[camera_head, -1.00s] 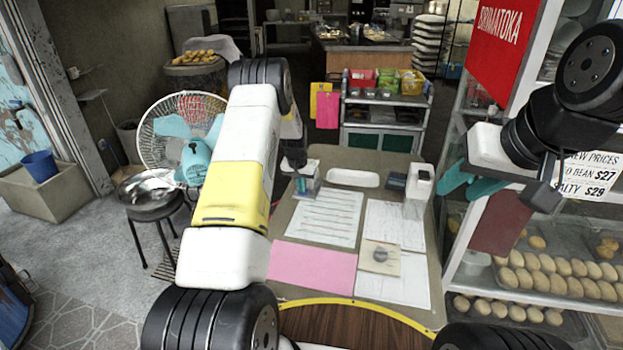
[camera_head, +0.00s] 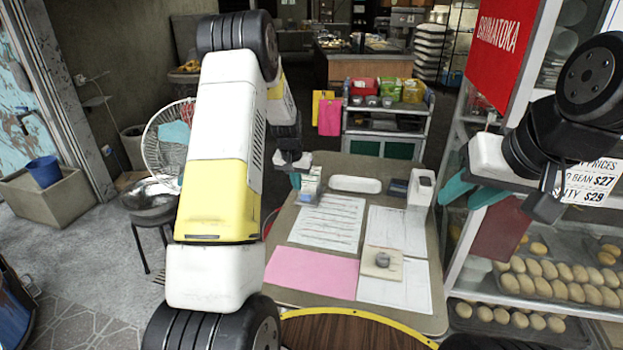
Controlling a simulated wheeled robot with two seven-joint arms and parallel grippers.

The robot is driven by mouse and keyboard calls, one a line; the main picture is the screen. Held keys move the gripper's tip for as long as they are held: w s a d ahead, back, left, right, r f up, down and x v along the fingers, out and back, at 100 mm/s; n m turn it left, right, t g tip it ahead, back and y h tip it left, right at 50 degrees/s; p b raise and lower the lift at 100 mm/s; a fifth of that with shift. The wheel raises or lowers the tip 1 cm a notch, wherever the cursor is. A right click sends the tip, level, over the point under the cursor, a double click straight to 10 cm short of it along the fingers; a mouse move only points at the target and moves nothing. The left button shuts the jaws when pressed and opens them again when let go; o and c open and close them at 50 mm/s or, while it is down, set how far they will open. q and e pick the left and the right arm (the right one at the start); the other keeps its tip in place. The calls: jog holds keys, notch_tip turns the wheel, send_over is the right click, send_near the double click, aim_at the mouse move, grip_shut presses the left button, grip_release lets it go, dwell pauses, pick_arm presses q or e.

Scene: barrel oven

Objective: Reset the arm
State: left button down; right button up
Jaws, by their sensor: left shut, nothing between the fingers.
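My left arm rises from the bottom left, a white and yellow link standing tall in front of the fan. My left gripper (camera_head: 294,178) hangs beyond it, over the left back part of the table (camera_head: 310,272). Its small teal fingers are shut and empty, close to a small white and blue holder (camera_head: 310,187); I cannot tell whether they touch. My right arm comes in at the upper right. My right gripper (camera_head: 462,196) has two teal fingers pointing down-left with a gap between them. It looks open and empty, in front of the glass display case.
The table holds printed sheets (camera_head: 327,222), pink paper (camera_head: 312,272), a white dispenser (camera_head: 420,190) and a white tray (camera_head: 355,184). A fan (camera_head: 165,150) and a metal bowl on a stool (camera_head: 150,197) stand left. Shelves of buns (camera_head: 560,285) stand right.

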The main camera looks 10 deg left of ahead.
pick_arm(q)
jog(key=shift+s+r, duration=0.55)
